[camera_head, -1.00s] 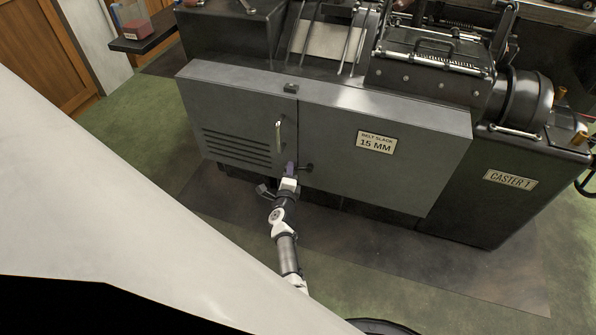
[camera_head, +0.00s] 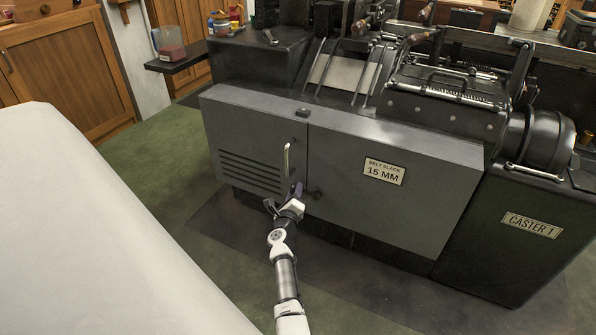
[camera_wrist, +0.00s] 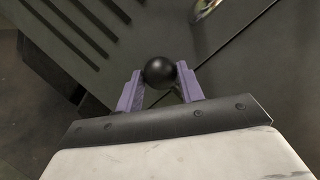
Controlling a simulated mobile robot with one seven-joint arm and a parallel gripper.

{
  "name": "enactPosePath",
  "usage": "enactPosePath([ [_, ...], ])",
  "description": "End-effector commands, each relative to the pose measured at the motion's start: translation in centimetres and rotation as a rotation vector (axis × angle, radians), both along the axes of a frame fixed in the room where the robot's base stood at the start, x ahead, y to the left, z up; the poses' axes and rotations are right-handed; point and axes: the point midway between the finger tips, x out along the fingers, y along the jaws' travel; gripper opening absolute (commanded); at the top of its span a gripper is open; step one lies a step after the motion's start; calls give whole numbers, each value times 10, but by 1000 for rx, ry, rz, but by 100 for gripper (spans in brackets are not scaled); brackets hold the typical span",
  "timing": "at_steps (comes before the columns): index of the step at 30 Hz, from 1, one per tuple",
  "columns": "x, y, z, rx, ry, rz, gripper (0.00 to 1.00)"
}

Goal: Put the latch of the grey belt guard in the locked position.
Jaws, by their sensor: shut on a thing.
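The grey belt guard (camera_head: 250,130) covers the front of the machine, its left door closed beside the fixed-looking right panel. A vertical metal handle (camera_head: 287,160) sits near the seam. Below it, my gripper (camera_head: 298,189) is at the door's lower right edge, by the seam. In the wrist view, its purple fingers (camera_wrist: 160,90) are shut on a black ball knob (camera_wrist: 160,71), which appears to be the latch's knob. The rest of the latch is mostly hidden; a small dark part (camera_head: 318,195) shows just right of my gripper. I cannot tell the latch's angle.
A plate reading "BELT SLACK 15 MM" (camera_head: 384,171) is on the guard's right panel. Louvre slots (camera_head: 250,170) mark the left door. A small dark shelf (camera_head: 175,62) stands out at the left. Green floor lies open in front.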

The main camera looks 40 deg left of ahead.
Motion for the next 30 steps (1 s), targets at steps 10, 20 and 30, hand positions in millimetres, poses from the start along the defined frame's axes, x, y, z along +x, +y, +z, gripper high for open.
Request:
enactPosePath([
  [10,-1,3,2,12,2,2,0],
  [20,0,3,2,11,2,1,59],
  [30,-4,0,3,8,2,0,59],
])
